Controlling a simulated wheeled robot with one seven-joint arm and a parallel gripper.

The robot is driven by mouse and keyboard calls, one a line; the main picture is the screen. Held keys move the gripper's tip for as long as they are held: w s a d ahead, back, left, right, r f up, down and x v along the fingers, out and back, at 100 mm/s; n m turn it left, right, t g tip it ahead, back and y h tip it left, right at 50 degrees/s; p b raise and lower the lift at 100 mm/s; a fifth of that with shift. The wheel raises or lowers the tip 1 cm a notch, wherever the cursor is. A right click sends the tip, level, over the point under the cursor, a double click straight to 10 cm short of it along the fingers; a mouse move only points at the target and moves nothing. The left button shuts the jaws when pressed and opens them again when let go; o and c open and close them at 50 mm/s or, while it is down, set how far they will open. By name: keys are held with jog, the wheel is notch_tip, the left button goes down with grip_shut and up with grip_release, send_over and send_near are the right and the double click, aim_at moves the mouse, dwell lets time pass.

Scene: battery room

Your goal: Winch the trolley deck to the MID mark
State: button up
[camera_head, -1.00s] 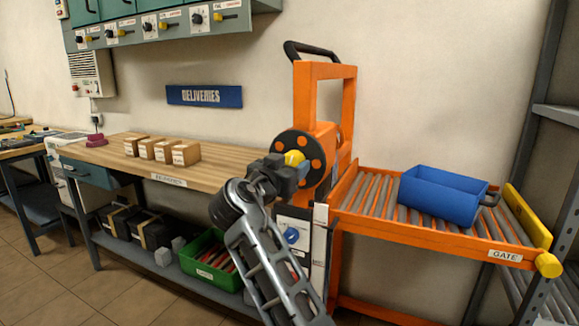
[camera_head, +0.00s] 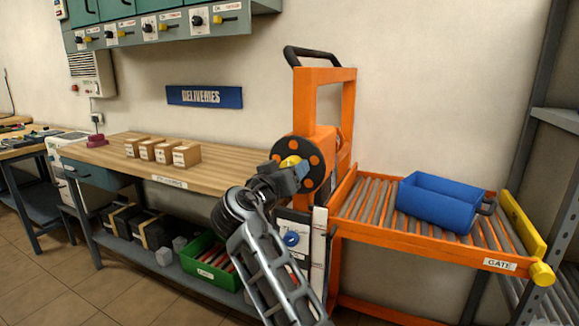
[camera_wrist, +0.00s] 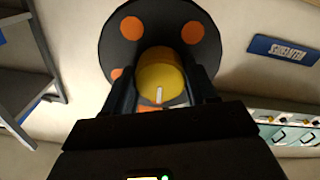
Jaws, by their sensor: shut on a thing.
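The orange trolley (camera_head: 299,95) stands against the wall, with a black winch wheel (camera_head: 318,180) dotted orange on its upright. My gripper (camera_head: 296,173) is shut on the wheel's yellow knob (camera_head: 290,161). In the wrist view the knob (camera_wrist: 160,82) sits between both dark fingers, in front of the wheel (camera_wrist: 118,50). The trolley deck (camera_head: 400,236), an orange frame with rollers, extends right from the upright, roughly level with the bench top. A white upright strip (camera_head: 319,250) stands beside the deck's left end. Its marks are too small to read, and my arm hides part of the lower trolley.
A blue bin (camera_head: 435,208) rests on the deck rollers. A yellow bar (camera_head: 523,225) labelled GATE closes the deck's right end. A grey rack (camera_head: 555,118) stands at far right. The wooden bench (camera_head: 225,160) with several small boxes is left of my arm.

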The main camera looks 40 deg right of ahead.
jog(key=n+p, duration=0.3)
jog(key=n, duration=0.1)
jog(key=shift+n, duration=0.4)
jog(key=n+p, duration=0.3)
jog(key=n, duration=0.1)
jog(key=shift+s+r+p, duration=0.1)
jog(key=shift+p, duration=0.25)
jog(key=n+p, duration=0.4)
jog(key=n, duration=0.2)
jog(key=shift+p, duration=0.4)
jog(key=n+p, duration=0.4)
jog(key=n, duration=0.7)
jog(key=shift+f+n, duration=0.2)
jog(key=shift+n, duration=0.1)
jog(key=n, duration=0.4)
jog(key=shift+n, duration=0.3)
jog(key=shift+r+n, duration=0.15)
jog(key=shift+n, duration=1.65)
